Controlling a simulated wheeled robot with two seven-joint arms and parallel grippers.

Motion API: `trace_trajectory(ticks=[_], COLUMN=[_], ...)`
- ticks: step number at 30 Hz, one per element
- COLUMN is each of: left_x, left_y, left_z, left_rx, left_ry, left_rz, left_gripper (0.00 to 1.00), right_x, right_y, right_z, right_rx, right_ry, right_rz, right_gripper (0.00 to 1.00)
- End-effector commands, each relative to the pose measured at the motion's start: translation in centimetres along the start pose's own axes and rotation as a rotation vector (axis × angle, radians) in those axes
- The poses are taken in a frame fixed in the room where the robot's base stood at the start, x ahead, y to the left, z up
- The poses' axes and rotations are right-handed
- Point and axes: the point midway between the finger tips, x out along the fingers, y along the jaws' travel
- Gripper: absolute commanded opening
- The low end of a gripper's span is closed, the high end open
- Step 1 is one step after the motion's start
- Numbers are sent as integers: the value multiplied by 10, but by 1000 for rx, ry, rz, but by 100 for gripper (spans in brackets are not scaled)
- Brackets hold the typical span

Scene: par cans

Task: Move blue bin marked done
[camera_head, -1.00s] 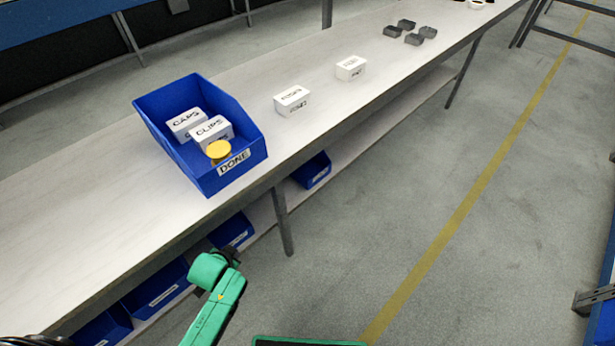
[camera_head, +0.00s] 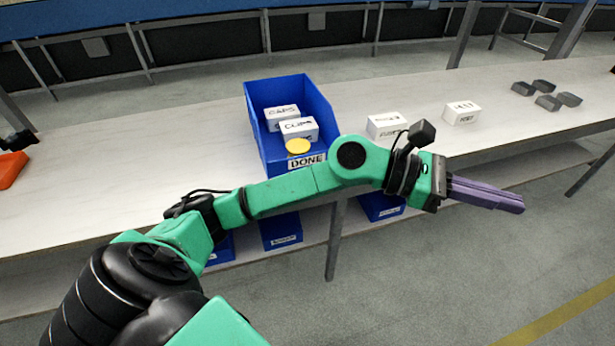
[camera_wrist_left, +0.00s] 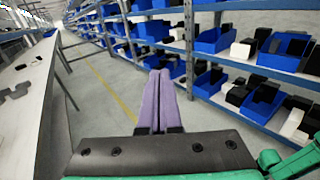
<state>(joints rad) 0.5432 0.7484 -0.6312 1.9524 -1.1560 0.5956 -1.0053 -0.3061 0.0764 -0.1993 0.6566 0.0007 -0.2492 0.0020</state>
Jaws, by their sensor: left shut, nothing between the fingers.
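The blue bin marked DONE (camera_head: 322,112) stands upright on the white workbench (camera_head: 170,140). Inside it are a white box marked CAPS (camera_head: 281,118), a white box marked CLIPS (camera_head: 299,130) and a round yellow thing (camera_head: 298,146). My left arm passes in front of the bench. My left gripper (camera_head: 518,203) is to the right of the bin, over the aisle, and its purple fingers are shut and empty. The fingers also show together in the left wrist view (camera_wrist_left: 158,100). My right gripper is not in view.
Two white boxes (camera_head: 386,125) (camera_head: 462,114) and several small dark trays (camera_head: 546,94) sit on the bench to the right. Blue bins (camera_head: 281,231) stand on the lower shelf. An orange object (camera_head: 12,168) lies at far left. In the wrist view, shelving with blue bins (camera_wrist_left: 213,41) borders the aisle.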

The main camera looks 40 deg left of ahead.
Motion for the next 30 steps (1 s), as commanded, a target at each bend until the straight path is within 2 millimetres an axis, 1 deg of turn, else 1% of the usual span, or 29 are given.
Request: trace_trajectory(ticks=[1, 2, 3, 4, 5, 6, 8, 9, 10, 12, 13, 15, 17, 19, 25, 30], left_x=[-8, -18, -41, -65, -93, -134, -196, -232, -254, -290, -299, -307, -308, -309, -315, -320], left_y=[-6, -6, 2, 13, 26, 44, 67, 78, 83, 88, 88, 89, 89, 91, 98, 105], left_z=[-31, -55, -85, -105, -120, -134, -141, -139, -136, -128, -127, -128, -133, -144, -185, -222], left_rx=[242, 383, 551, 657, 744, 826, 877, 876, 866, 834, 822, 809, 808, 807, 808, 809], left_ry=[200, 339, 531, 682, 832, 1027, 1284, 1422, 1503, 1628, 1657, 1684, 1684, 1683, 1680, 1678], left_rz=[-85, -144, -224, -281, -336, -405, -496, -545, -573, -622, -634, -650, -652, -651, -652, -651], left_gripper=[0, 0, 0, 0, 0, 0, 0, 0, 0, 0, 0, 0, 0, 0, 0, 0], right_x=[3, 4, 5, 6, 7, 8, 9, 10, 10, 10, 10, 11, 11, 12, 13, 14], right_y=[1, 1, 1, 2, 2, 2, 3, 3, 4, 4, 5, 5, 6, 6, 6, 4], right_z=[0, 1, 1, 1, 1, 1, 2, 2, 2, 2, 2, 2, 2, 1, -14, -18], right_rx=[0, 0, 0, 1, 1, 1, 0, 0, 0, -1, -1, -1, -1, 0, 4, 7], right_ry=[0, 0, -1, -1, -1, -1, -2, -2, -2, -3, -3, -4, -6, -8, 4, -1], right_rz=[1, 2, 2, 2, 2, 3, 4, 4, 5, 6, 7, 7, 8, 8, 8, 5], right_gripper=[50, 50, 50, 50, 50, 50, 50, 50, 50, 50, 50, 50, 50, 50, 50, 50])
